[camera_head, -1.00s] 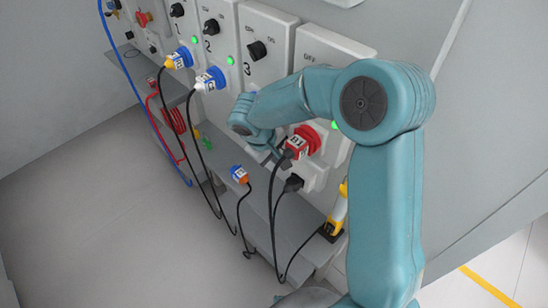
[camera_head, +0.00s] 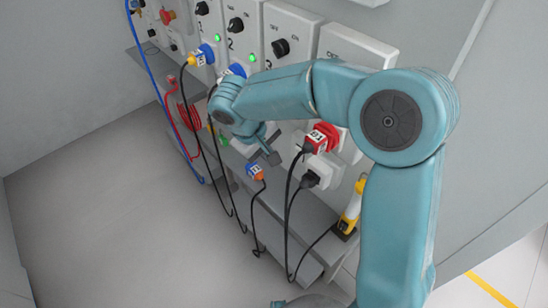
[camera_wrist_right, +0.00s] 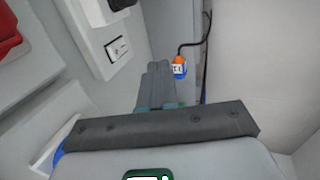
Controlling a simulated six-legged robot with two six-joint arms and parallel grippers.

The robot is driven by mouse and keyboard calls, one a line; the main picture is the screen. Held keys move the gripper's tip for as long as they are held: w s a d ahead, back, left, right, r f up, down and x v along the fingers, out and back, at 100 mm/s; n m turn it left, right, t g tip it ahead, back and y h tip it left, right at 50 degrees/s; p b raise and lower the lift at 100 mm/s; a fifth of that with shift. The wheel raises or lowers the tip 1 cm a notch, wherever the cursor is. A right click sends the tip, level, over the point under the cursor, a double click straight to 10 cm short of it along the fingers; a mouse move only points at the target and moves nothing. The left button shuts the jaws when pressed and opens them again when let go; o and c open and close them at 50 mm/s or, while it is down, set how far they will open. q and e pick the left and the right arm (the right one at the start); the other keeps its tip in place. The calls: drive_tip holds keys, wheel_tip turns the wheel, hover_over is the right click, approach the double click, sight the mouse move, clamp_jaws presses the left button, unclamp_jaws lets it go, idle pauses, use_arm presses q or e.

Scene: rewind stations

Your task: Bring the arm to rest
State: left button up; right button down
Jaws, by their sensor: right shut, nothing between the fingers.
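My right arm (camera_head: 392,190) rises on the right of the head view and bends over toward the wall panels. Its gripper (camera_head: 271,156) hangs in front of the panels, left of the red plug, largely hidden behind my own wrist. In the right wrist view the fingers (camera_wrist_right: 159,78) are together with nothing between them. Past them, to the right, is an orange and blue plug (camera_wrist_right: 179,68) on a black cable. The gripper appears apart from it. My left gripper is in neither view.
A red plug (camera_head: 323,137) and a black plug (camera_head: 310,180) sit in the panel near the arm. The orange and blue plug (camera_head: 255,171) rests on a grey ledge. Black cables hang below. A yellow tool (camera_head: 352,205) stands at the right. The floor at left is clear.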

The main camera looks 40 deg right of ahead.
drive_tip(key=shift+s+a+r, duration=0.1)
drive_tip(key=shift+a+r, duration=0.3)
drive_tip(key=shift+r, duration=0.2)
